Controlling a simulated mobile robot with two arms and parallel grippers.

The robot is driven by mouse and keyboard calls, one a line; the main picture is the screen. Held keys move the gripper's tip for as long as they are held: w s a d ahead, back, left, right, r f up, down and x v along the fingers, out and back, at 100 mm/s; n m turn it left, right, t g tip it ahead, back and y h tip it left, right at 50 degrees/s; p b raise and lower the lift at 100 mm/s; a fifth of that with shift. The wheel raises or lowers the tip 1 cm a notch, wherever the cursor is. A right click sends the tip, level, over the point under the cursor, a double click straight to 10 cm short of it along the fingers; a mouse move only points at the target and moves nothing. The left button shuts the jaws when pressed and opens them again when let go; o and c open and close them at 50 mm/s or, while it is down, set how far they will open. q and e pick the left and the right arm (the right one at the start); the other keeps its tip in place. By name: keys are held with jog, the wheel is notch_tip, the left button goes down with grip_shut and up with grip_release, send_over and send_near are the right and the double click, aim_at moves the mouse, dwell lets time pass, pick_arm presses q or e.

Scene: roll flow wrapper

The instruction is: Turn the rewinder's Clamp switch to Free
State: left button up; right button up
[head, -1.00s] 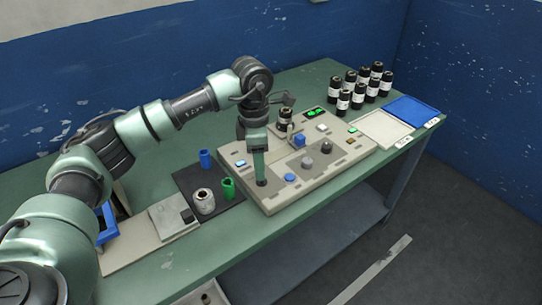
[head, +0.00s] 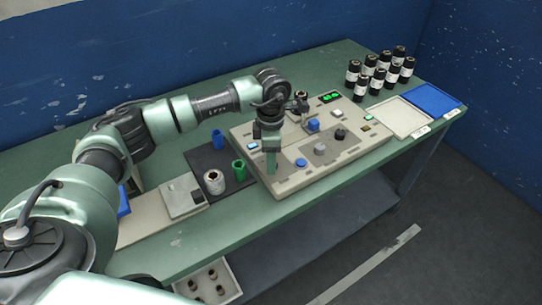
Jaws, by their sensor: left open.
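The rewinder (head: 292,181) is a beige control unit on the green table, with a grey panel, knobs, buttons and a green-lit display (head: 330,97). A blue knob (head: 301,162), a grey knob (head: 320,149) and a black knob (head: 340,134) stand in a slanting row. Labels are too small to read, so I cannot tell which control is the Clamp switch or how it is set. My left gripper (head: 271,171) points down over the panel's near-left part, left of the blue knob, hiding what lies beneath it. It is open; contact cannot be made out. My right gripper is out of view.
A dark mat with a blue cup (head: 217,139), a green cup (head: 239,169) and a whitish roll (head: 214,181) lies left of the rewinder.

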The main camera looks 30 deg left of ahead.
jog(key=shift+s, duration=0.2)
pick_arm(q)
jog(key=c, duration=1)
grip_shut()
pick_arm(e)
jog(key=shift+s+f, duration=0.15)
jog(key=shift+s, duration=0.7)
